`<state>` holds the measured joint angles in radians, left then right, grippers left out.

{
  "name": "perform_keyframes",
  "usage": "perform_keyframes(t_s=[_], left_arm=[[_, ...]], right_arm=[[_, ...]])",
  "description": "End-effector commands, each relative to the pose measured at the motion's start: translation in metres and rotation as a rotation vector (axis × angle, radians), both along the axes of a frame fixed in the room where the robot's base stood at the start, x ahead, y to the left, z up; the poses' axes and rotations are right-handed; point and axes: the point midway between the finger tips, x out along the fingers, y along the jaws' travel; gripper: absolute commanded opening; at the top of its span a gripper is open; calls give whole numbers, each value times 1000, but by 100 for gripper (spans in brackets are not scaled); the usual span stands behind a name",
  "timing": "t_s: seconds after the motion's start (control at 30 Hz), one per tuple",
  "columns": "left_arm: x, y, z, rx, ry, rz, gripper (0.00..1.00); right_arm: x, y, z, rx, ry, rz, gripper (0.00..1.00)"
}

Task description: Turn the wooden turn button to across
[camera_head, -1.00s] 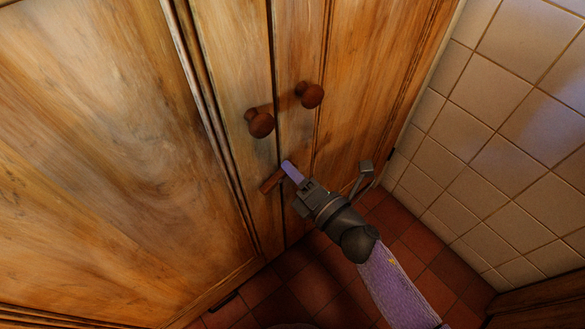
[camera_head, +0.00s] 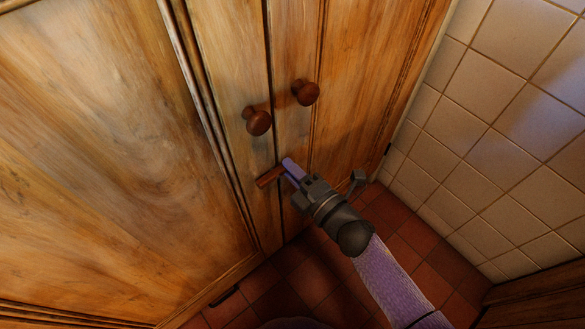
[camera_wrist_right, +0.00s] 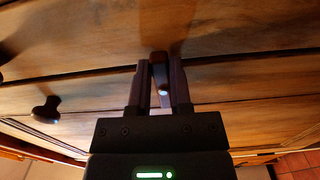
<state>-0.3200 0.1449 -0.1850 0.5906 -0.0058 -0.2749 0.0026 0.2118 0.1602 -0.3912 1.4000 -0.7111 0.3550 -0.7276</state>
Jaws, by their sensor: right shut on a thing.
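The wooden turn button (camera_head: 269,178) is a small reddish-brown bar low on the pine cupboard front, by the seam between two doors. In the head view it lies across the seam, about parallel to the line through the two knobs. My right gripper (camera_head: 291,170) is at its right end, shut on it. In the right wrist view the button (camera_wrist_right: 159,66) shows between the two dark fingers of the right gripper (camera_wrist_right: 160,82). The fingers hide part of it. My left gripper is not in view.
Two round wooden knobs, a left one (camera_head: 258,122) and a right one (camera_head: 306,92), stick out above the button. A tiled wall (camera_head: 480,130) rises on the right. Red floor tiles (camera_head: 285,285) lie below. The space in front of the large left panel (camera_head: 90,160) is clear.

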Motion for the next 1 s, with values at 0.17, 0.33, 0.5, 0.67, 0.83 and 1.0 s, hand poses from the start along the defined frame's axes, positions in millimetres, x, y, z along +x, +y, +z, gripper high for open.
perform_keyframes(t_s=[0.17, 0.33, 0.5, 0.67, 0.83, 1.0], left_arm=[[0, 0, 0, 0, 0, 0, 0], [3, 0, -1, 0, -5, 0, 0], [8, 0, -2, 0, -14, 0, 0], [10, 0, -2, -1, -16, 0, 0], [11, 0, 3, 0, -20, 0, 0], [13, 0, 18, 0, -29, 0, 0]], right_arm=[[0, 0, -1, 1, 3, -1, 0], [0, 0, -1, 1, 3, -1, 38], [0, 0, -1, 1, 2, -1, 60], [0, 0, 0, 0, 1, -1, 60], [-10, -7, 1, 0, 4, -2, 60], [-43, -31, 4, 0, 4, -2, 60]])
